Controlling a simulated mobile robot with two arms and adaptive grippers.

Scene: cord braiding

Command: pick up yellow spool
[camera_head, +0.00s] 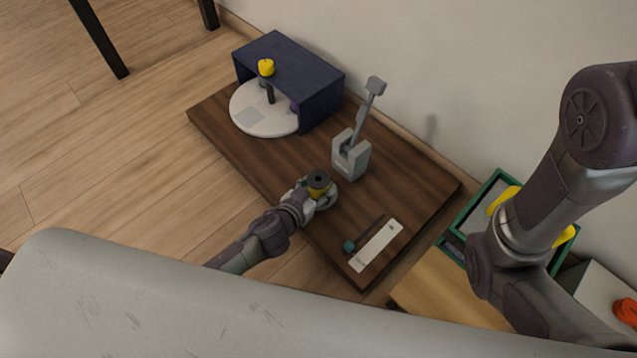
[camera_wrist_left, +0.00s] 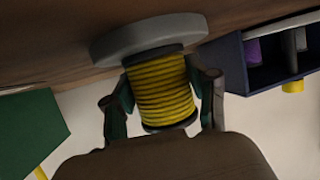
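The yellow spool (camera_head: 317,193), wound with yellow cord between dark flanges, is upright near the front edge of the wooden board. In the left wrist view the spool (camera_wrist_left: 160,88) stands against a round grey base (camera_wrist_left: 150,36). My left gripper (camera_head: 312,192) is around it at the board's front edge. In the wrist view the gripper's two fingers (camera_wrist_left: 160,100) have their green pads against opposite sides of the spool, with no clear gap. The spool appears still at the base. My right arm reaches across the right side; its gripper is not visible.
A grey stand (camera_head: 350,158) with an upright lever is just behind the spool. A white round disc (camera_head: 250,118) with a yellow-topped peg sits by a dark blue box (camera_head: 300,68). A white strip (camera_head: 376,246) lies right. A green tray (camera_head: 462,222) is under my right arm.

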